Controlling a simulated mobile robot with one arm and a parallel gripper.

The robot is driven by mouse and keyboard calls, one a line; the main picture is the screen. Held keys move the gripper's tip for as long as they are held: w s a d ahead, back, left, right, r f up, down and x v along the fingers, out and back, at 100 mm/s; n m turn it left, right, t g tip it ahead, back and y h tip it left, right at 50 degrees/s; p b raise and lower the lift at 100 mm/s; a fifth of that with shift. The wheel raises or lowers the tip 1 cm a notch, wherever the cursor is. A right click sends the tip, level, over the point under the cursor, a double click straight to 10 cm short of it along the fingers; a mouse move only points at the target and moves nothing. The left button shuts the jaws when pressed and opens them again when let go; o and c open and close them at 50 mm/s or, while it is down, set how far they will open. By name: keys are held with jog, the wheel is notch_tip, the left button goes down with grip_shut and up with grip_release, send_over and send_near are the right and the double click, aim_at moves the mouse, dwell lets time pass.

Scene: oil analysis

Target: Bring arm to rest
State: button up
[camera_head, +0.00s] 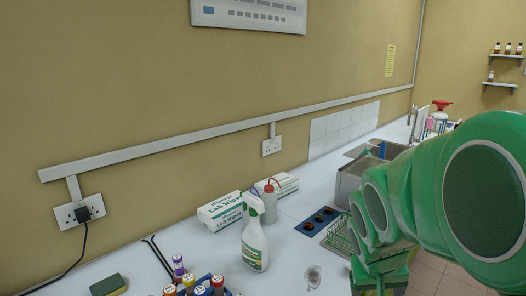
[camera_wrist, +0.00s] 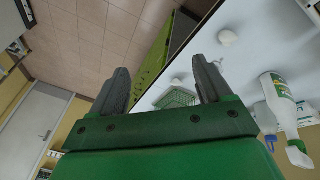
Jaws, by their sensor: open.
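My arm, green, fills the right side of the head view and reaches over the front of the bench. My gripper (camera_wrist: 160,85) shows in the wrist view with its two dark fingers spread wide apart. Nothing is between the fingers. Beyond them lie the bench edge, a green cabinet front and the tiled floor. In the head view I cannot make out the fingertips behind the arm links.
On the white bench stand a spray bottle (camera_head: 255,242), Lab Wipes boxes (camera_head: 220,211), a red-capped wash bottle (camera_head: 271,200), a blue tray (camera_head: 310,228), a green wire rack (camera_head: 337,240) and colour-capped bottles (camera_head: 201,290). A sponge (camera_head: 108,285) lies at left.

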jog(key=s+a+g+y, duration=0.1)
jog(key=s+a, duration=0.1)
jog(key=s, duration=0.4)
jog(key=s+a+f+g, duration=0.1)
jog(key=s+a+g, duration=0.1)
jog(key=s, duration=0.4)
jog(key=s+a+n+g+y, duration=0.1)
jog(key=s+a, duration=0.2)
jog(key=s, duration=0.3)
jog(key=shift+a+f+y, duration=0.25)
jog(key=shift+a+y, duration=0.05)
